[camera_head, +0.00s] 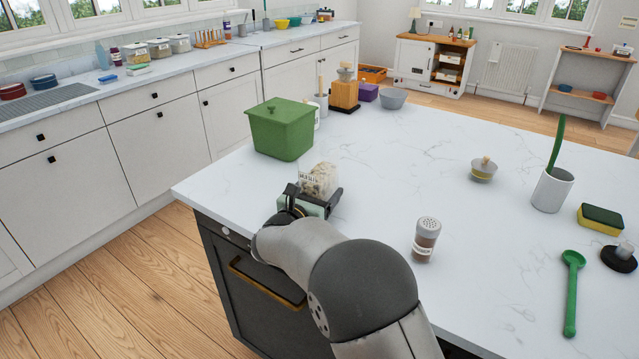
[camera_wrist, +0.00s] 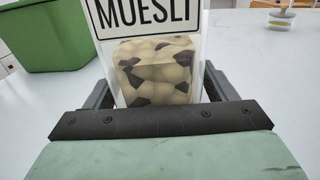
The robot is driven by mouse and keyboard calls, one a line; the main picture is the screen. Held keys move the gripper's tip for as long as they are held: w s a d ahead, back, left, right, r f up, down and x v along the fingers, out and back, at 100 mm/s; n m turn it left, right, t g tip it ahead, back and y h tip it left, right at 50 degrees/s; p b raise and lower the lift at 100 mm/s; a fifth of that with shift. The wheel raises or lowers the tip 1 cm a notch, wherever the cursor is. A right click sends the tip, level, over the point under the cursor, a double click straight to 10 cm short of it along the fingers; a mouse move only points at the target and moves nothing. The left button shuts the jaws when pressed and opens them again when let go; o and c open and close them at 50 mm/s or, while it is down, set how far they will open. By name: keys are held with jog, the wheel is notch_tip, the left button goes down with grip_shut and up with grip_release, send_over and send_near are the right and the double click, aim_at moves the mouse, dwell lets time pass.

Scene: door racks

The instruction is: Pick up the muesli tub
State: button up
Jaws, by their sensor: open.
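The muesli tub (camera_head: 318,180) is a clear container with a black-lettered white label and pale, dark-flecked contents. It stands upright on the island's white top, near its left edge. In the wrist view the tub (camera_wrist: 156,70) is large, straight ahead, its label reading MUESLI. My gripper (camera_head: 313,198) is open, low at the near side of the tub. In the wrist view the fingers (camera_wrist: 155,95) reach forward on either side of the tub's lower part, and the tub sits between them. The finger tips are partly hidden, and I cannot tell whether either finger touches it.
A green lidded box (camera_head: 282,130) stands just behind and left of the tub. A brown-filled shaker (camera_head: 426,240) stands to the right. A small lidded jar (camera_head: 483,170) and a white utensil pot (camera_head: 552,190) are farther right. The middle of the white worktop (camera_head: 400,160) is clear.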

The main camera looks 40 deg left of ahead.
jog(key=c, duration=1.3)
jog(key=shift+r, duration=0.1)
